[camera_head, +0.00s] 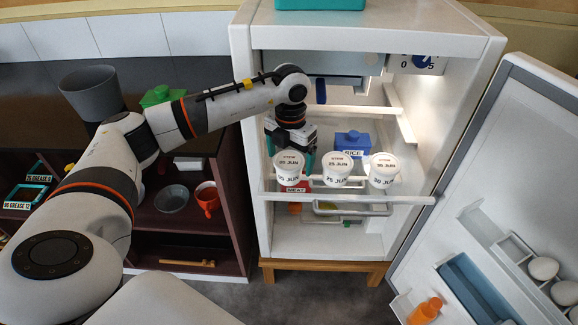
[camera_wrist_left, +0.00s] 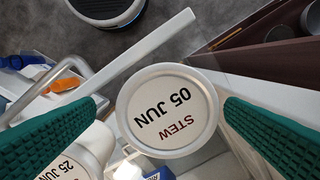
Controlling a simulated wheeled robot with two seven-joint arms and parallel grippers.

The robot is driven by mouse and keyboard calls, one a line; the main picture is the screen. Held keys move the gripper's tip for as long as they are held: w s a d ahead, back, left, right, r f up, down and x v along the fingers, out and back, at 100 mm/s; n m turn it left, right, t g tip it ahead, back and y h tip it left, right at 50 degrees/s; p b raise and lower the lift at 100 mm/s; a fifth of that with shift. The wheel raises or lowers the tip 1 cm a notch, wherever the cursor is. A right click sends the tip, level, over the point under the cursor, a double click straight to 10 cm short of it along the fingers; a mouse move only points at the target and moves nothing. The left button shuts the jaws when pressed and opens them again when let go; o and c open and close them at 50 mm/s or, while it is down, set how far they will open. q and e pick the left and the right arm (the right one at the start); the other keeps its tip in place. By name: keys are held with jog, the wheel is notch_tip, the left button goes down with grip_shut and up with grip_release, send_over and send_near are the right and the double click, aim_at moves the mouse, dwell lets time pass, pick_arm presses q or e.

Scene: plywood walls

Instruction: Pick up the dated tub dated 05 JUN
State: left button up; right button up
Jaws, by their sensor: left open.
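The tub dated 05 JUN (camera_head: 288,175) is white with a round lid marked STEW and stands leftmost in a row on the fridge shelf. In the left wrist view its lid (camera_wrist_left: 168,112) fills the gap between my green fingers. My left gripper (camera_head: 291,155) is open just behind and above this tub, with a finger on either side of the lid. I cannot tell whether the fingers touch it. A similar tub dated 25 JUN (camera_head: 338,170) stands in the middle, and a third tub (camera_head: 383,172), apparently dated 30 JUN, stands at the right. My right gripper is not in view.
A blue RICE box (camera_head: 352,142) stands behind the tubs. A red MEAT item (camera_head: 294,187) shows below the 05 JUN tub. The fridge door (camera_head: 480,190) is open at the right. A dark shelf unit (camera_head: 225,235) with a red mug (camera_head: 208,198) stands left of the fridge.

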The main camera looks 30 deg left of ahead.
aim_at(289, 160)
pick_arm(q)
jog(key=f, duration=0.3)
jog(key=f+p, duration=0.1)
jog(key=shift+a+f, duration=0.25)
jog(key=shift+a, duration=0.05)
jog(key=shift+c, duration=0.3)
jog(key=shift+w+r, duration=0.1)
jog(key=c, duration=1.1)
